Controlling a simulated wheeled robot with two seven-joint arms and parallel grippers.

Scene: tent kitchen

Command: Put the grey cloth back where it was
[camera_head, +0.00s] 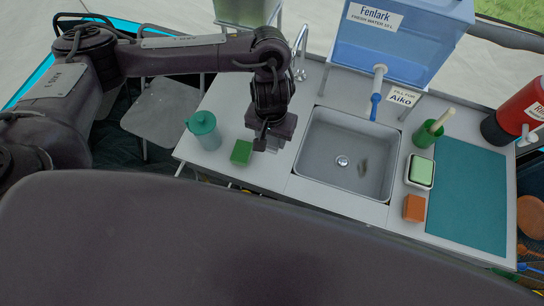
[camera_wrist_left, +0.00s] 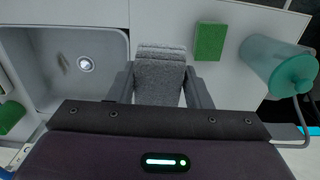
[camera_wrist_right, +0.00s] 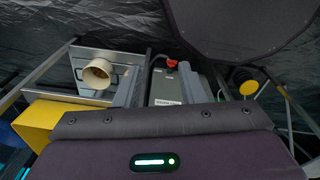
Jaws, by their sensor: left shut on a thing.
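The grey cloth (camera_wrist_left: 160,75) is folded and sits between the fingers of my left gripper (camera_wrist_left: 160,88), which is shut on it. In the head view my left gripper (camera_head: 268,140) points down over the counter, between the green sponge and the sink (camera_head: 345,155). There the cloth (camera_head: 272,149) is mostly hidden by the gripper. I cannot tell whether the cloth touches the counter. My right gripper (camera_wrist_right: 166,90) shows in the right wrist view with its fingers apart and nothing between them.
A green sponge (camera_head: 241,152) and a teal-lidded jug (camera_head: 204,130) stand left of the gripper. Right of the sink are a green cup (camera_head: 424,136), a soap dish (camera_head: 420,171), an orange block (camera_head: 414,208) and a teal mat (camera_head: 468,200). A blue water tank (camera_head: 398,40) stands behind.

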